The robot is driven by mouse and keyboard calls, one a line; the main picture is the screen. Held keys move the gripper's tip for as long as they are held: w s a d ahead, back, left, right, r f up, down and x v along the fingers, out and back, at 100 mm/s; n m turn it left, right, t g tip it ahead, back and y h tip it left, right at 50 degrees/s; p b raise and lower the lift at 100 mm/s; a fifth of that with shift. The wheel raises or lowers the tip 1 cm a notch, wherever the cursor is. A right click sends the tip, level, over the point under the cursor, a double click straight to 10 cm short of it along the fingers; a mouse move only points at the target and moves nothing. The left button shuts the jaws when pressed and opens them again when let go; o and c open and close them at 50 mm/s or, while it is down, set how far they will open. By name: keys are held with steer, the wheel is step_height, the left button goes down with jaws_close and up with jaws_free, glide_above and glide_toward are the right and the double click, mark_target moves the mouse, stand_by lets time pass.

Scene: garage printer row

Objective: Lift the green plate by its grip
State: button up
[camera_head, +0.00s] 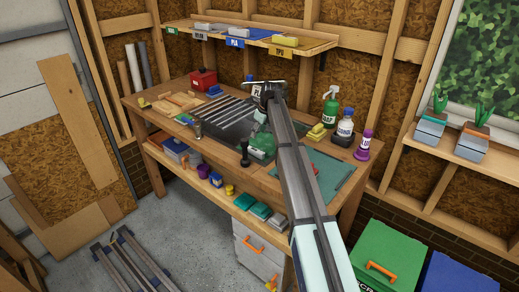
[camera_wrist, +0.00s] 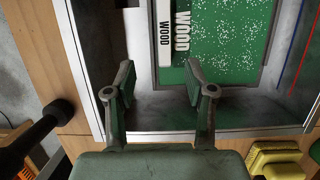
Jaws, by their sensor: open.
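The green plate (camera_wrist: 225,42) has white speckles and lies in a pale-framed dark bay in the wrist view. A white strip (camera_wrist: 165,35) lettered WOOD runs along its left side; a second WOOD marking is beside it on the plate. I cannot tell which part is the grip. My gripper (camera_wrist: 157,82) is open with nothing between its fingers. In the picture its fingertips are just below the strip's lower end, the right one over the plate's lower left corner. The height gap cannot be told. In the head view my arm hides the plate.
A black knobbed post (camera_wrist: 40,140) stands left of my gripper. Yellow sponges (camera_wrist: 272,156) are at lower right. In the head view, bottles (camera_head: 345,123) stand on the bench's right, a red box (camera_head: 203,79) at its back left, and a shelf (camera_head: 300,46) hangs above.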

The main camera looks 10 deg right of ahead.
steer(key=p, duration=0.1)
glide_above(254, 150)
steer(key=s, duration=0.1)
steer(key=f, duration=0.7)
steer(key=shift+d, duration=0.25)
steer(key=shift+d+p+x, duration=0.2)
steer(key=shift+p+x, duration=0.45)
steer(key=shift+x, duration=0.7)
steer(key=shift+d+p+x, duration=0.2)
steer(key=shift+p+x, duration=0.4)
steer(key=shift+x, duration=0.8)
jaws_close()
